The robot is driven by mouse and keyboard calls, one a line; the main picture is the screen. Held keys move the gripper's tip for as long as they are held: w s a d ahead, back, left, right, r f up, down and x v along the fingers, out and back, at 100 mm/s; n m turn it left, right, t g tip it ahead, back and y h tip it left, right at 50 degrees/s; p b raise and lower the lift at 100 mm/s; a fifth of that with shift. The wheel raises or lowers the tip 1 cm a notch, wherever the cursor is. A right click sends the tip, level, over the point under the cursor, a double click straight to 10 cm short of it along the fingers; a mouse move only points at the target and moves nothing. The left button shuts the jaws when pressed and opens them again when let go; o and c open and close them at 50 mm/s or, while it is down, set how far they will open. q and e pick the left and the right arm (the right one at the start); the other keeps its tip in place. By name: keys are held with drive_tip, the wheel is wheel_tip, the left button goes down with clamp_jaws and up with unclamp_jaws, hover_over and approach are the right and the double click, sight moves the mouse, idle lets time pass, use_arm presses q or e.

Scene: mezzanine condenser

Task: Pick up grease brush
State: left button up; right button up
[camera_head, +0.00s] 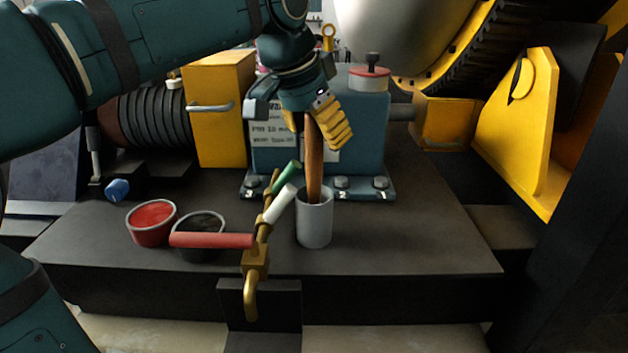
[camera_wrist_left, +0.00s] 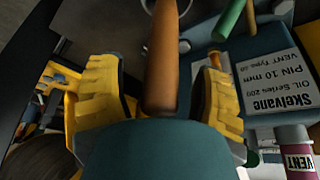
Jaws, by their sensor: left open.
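The grease brush (camera_head: 313,160) has a brown wooden handle and stands nearly upright in a grey cup (camera_head: 314,225). Its lower end is hidden inside the cup. My left gripper (camera_head: 317,122) is at the top of the handle, pointing down over it. In the left wrist view the handle (camera_wrist_left: 162,60) lies between the two yellow fingers of my left gripper (camera_wrist_left: 160,95), with a visible gap on each side. The fingers are open. My right gripper is not in view.
A red-filled bowl (camera_head: 151,222) and a dark-filled bowl (camera_head: 199,238) stand left of the cup. Brass valve pipework (camera_head: 257,260) with red, white and green handles rises close beside the cup. A blue housing (camera_head: 360,150) stands behind. The bench (camera_head: 420,240) is clear at right.

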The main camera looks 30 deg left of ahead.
use_arm(q)
clamp_jaws()
drive_tip(key=shift+r, duration=0.1)
